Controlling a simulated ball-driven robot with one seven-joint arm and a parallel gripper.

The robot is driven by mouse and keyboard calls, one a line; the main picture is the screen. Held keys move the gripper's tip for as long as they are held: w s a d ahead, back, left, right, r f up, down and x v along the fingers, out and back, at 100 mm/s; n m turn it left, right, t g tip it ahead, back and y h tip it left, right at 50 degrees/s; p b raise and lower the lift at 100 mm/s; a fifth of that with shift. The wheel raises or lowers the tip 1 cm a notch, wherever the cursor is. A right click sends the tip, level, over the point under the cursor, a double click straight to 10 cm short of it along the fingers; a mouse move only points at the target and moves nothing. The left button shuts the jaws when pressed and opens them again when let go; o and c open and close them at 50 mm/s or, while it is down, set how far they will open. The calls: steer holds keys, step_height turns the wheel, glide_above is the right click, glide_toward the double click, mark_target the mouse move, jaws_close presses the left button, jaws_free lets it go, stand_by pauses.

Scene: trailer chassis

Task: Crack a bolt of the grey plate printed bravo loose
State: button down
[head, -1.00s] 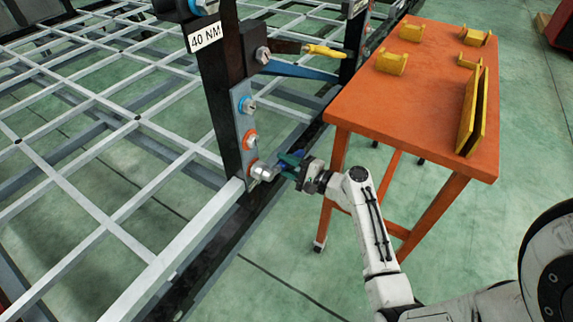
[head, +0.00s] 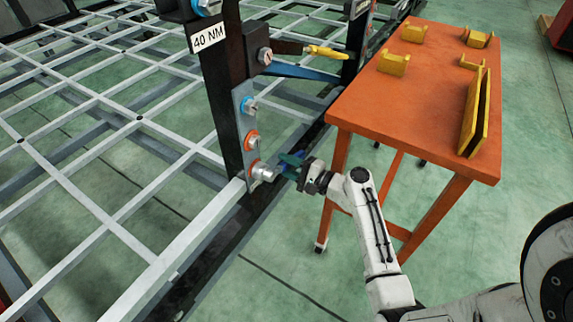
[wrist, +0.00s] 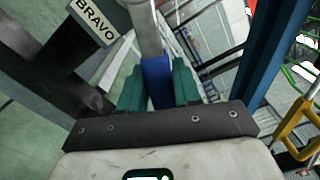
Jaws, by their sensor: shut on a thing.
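The grey plate (head: 243,105) is fixed upright on a black post in the head view. It carries bolts in a column: an upper one with a blue ring (head: 248,105), then one with an orange ring (head: 252,140), and the lowest at an orange ring (head: 254,167). My gripper (head: 292,163) is shut on a tool with a blue handle (wrist: 157,80) and a silver shaft (wrist: 146,28). The tool's silver socket end (head: 264,173) is at the lowest bolt and hides its head; I cannot tell how fully it is seated. The BRAVO label (wrist: 95,20) shows in the wrist view.
A 40 NM label (head: 209,38) is on the post above. A yellow-handled lever (head: 327,52) and a blue bar (head: 300,71) jut right above the gripper. An orange table (head: 420,90) with yellow holders stands close right. A grey lattice frame (head: 120,150) extends left.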

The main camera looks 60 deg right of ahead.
steer(key=shift+r+n, duration=0.25)
steer(key=shift+n, duration=0.05)
steer(key=shift+d+r+n+b, duration=0.2)
steer(key=shift+r+n+b, duration=0.15)
steer(key=shift+r+n, duration=0.25)
steer(key=shift+n, duration=0.3)
steer(key=shift+d+r+n+b, duration=0.1)
steer(key=shift+r+n+b, duration=0.25)
steer(key=shift+r+n, duration=0.3)
steer(key=shift+r+n+b, duration=0.35)
steer(key=shift+r+n, duration=0.25)
steer(key=shift+n, duration=0.35)
steer(key=shift+r, duration=0.15)
